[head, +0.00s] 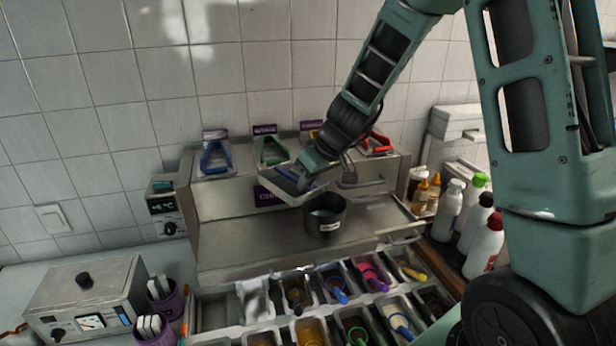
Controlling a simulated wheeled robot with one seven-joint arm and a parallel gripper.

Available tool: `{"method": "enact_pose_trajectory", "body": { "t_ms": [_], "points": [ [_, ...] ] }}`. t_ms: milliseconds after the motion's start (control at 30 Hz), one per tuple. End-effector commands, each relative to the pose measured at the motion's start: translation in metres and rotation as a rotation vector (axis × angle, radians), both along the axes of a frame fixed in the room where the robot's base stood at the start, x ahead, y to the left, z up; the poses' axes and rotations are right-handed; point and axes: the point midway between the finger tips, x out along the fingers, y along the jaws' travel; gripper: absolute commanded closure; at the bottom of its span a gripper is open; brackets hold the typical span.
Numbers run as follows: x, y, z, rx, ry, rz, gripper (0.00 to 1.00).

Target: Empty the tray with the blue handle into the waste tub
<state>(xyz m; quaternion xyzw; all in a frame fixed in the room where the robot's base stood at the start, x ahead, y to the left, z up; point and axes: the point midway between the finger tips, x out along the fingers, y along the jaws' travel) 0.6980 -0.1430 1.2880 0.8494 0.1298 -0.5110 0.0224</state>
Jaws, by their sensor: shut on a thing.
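My gripper (306,169) is shut on a shallow, pale grey tray (313,194) and holds it in the air above the counter, tilted. The fingers cover the tray's grip; a bluish patch shows there, but I cannot tell whether it is handle or finger. The tray's contents are not clear. A dark grey round tub (325,218) with a small white label stands on the steel counter, just below and right of the tray. A blue triangular handle (214,158) stands on the shelf at the back left, apart from my gripper.
A green handle (272,151) and a red handle (376,143) stand along the same shelf. Several topping bins with coloured scoops (370,277) fill the front. Bottles (484,245) stand at right. The steel counter (245,243) left of the tub is clear.

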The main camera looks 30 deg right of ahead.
Motion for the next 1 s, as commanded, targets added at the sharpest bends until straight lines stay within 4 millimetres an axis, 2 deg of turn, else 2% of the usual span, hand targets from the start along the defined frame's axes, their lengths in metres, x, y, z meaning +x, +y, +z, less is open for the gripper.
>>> {"method": "enact_pose_trajectory", "body": {
  "t_ms": [1000],
  "points": [
    [0.001,0.0016,0.0079,-0.066,0.043,0.001,1.0]
  ]
}}
